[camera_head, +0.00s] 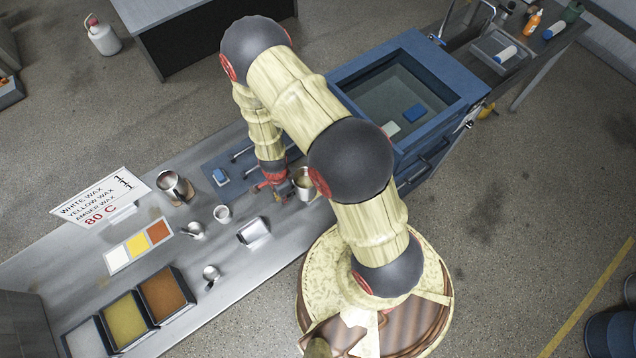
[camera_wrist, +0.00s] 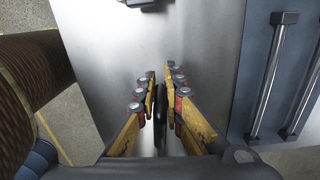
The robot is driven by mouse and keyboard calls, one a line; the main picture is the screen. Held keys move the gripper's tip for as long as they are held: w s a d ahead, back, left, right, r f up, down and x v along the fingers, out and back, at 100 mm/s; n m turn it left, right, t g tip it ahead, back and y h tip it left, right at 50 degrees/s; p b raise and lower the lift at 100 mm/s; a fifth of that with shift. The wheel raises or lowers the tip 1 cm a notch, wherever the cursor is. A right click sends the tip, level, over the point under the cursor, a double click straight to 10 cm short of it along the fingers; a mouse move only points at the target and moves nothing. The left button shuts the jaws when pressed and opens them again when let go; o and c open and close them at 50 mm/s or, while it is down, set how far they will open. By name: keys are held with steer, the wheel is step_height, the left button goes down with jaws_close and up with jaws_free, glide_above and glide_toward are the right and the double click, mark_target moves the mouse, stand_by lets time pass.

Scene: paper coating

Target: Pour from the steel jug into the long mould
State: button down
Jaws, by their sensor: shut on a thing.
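The steel jug (camera_head: 305,186) is at the front edge of the steel bench, with a pale yellowish inside. My gripper (camera_head: 279,190) is right beside it, on its left. In the wrist view my gripper (camera_wrist: 163,97) has its fingers closed on a narrow dark upright piece, which looks like the jug's handle. The jug's body cannot be made out there. The long mould (camera_head: 254,232), a shiny oblong steel box, lies on the bench to the lower left of the gripper. I cannot tell whether the jug touches the bench.
A larger steel pot (camera_head: 175,187) stands farther back by the wax sign (camera_head: 103,198). Wax trays (camera_head: 165,292) are at lower left. A blue basin (camera_head: 436,66) stands at right.

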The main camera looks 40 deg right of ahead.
steer(key=shift+s+p, duration=0.15)
steer(key=shift+p, duration=0.75)
steer(key=shift+f, duration=0.25)
steer(key=shift+r, duration=0.1)
steer(key=shift+r+p, duration=0.75)
steer(key=shift+r, duration=0.7)
steer(key=shift+f, duration=0.1)
